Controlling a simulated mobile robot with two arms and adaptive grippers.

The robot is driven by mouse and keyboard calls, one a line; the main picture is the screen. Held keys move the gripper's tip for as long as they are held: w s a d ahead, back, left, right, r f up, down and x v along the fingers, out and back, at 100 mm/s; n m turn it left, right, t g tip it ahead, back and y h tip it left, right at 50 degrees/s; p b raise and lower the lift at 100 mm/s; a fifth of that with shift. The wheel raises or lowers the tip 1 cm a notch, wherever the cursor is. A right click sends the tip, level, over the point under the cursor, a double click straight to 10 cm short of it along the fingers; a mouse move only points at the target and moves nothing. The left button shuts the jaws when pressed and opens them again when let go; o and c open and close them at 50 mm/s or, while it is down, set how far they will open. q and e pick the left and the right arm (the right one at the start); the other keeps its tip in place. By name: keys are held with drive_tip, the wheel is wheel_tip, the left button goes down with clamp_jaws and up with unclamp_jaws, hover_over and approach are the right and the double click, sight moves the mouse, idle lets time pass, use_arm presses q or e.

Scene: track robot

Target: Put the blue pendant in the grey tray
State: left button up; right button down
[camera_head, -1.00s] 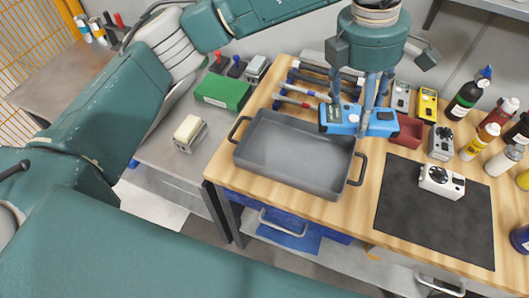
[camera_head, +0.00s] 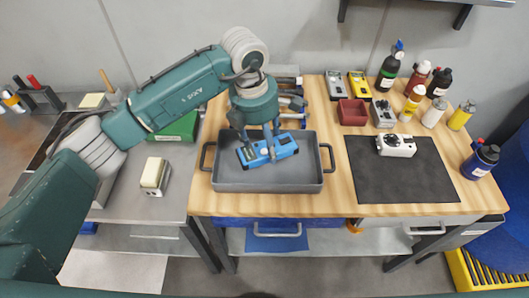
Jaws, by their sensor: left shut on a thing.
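The blue pendant (camera_head: 284,148) is a blue box with a grey control face. My left gripper (camera_head: 260,150) comes down from above and is shut on it. The pendant is over the inside of the grey tray (camera_head: 270,187), near its back half. I cannot tell whether it touches the tray floor. The tray is a dark rectangular pan with a handle at each side, on the wooden bench top. My right gripper is not in view.
A black mat (camera_head: 400,180) with a white device (camera_head: 396,146) lies right of the tray. A red bin (camera_head: 353,113), meters and several bottles stand behind. A green box (camera_head: 178,128) and a cream-topped block (camera_head: 154,175) are on the grey table at left.

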sight(265, 157)
use_arm(q)
drive_tip(key=shift+f, duration=0.65)
drive_tip(key=shift+d+f, duration=0.1)
drive_tip(key=shift+f, duration=0.45)
wheel_tip(265, 157, down, 4)
drive_tip(key=shift+p, duration=0.6)
drive_tip(key=shift+f+b, duration=0.2)
drive_tip(key=shift+b, duration=0.1)
drive_tip(key=o, duration=1.4)
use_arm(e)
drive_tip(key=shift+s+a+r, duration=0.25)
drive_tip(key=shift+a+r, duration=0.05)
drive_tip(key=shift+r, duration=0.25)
use_arm(q)
drive_tip(key=shift+r, duration=0.1)
